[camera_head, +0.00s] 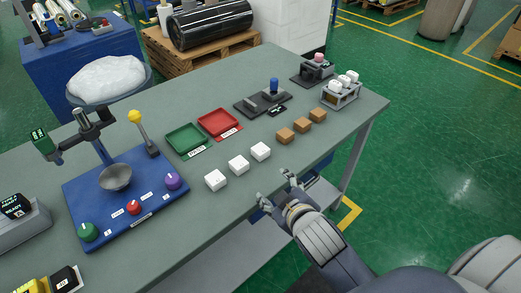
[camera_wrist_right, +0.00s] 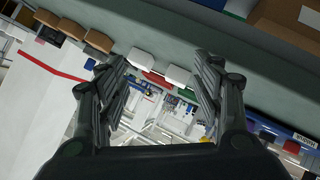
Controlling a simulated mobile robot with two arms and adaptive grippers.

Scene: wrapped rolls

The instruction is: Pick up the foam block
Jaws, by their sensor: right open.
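Three white blocks stand in a row near the front edge of the table: a left one (camera_head: 215,180), a middle one (camera_head: 238,165) and a right one (camera_head: 260,151). They look like foam, but I cannot tell which one is meant. My right gripper (camera_head: 275,188) is open and empty at the front edge, apart from the blocks. In the right wrist view, two white blocks (camera_wrist_right: 140,58) (camera_wrist_right: 177,75) show between and beyond the open fingers (camera_wrist_right: 164,64). My left gripper is not in view.
Three brown blocks (camera_head: 302,125) continue the row to the right. Behind stand a green tray (camera_head: 186,139) and a red tray (camera_head: 218,123). A blue console (camera_head: 150,207) with knobs stands left, and a small rack (camera_head: 341,91) stands at the right end. The grey table (camera_head: 190,225) is bare in front.

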